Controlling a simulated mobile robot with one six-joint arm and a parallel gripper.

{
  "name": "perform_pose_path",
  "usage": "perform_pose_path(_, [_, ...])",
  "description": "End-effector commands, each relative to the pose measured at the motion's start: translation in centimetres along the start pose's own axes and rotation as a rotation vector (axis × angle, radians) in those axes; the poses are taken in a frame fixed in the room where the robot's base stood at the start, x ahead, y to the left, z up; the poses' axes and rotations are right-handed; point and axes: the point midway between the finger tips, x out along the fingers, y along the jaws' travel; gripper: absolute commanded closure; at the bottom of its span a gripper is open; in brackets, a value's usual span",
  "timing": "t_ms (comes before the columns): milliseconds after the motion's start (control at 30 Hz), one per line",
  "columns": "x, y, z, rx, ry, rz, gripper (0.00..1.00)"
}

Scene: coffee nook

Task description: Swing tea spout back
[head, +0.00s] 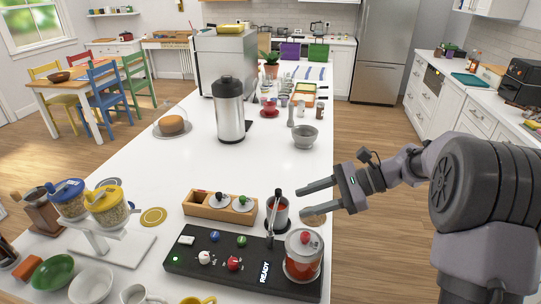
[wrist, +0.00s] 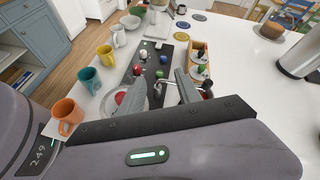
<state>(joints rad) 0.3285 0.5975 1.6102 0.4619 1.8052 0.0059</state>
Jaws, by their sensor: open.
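The tea maker is a long black base (head: 210,262) with coloured knobs and a READY display. A glass jar of red tea (head: 303,258) with a red-knobbed lid stands at its right end. A thin metal spout (head: 270,232) rises beside the jar, near a small grey cup of reddish liquid (head: 278,215) on a dark round mat. My gripper (head: 300,197) is open and empty, its fingertips just right of the cup area. In the wrist view my gripper (wrist: 164,88) points at the base; the jar (wrist: 119,98) is partly hidden by the left finger. The spout's exact direction is hard to tell.
A wooden box with lidded pots (head: 215,207) stands behind the base. Mugs and bowls (head: 90,285) crowd the front left. The counter's middle is clear.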

Motion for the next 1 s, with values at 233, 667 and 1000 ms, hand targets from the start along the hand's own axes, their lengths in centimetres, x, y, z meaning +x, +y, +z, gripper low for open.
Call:
perform_pose_path(233, [-1.9, -5.1, -10.5, 0.306, -0.376, -0.210, 0.59])
perform_pose_path(667, [3.1, -7.2, -10.3, 0.351, -0.448, -0.248, 0.59])
perform_pose_path(1000, [9.9, -9.6, -7.4, 0.351, -0.446, -0.249, 0.59])
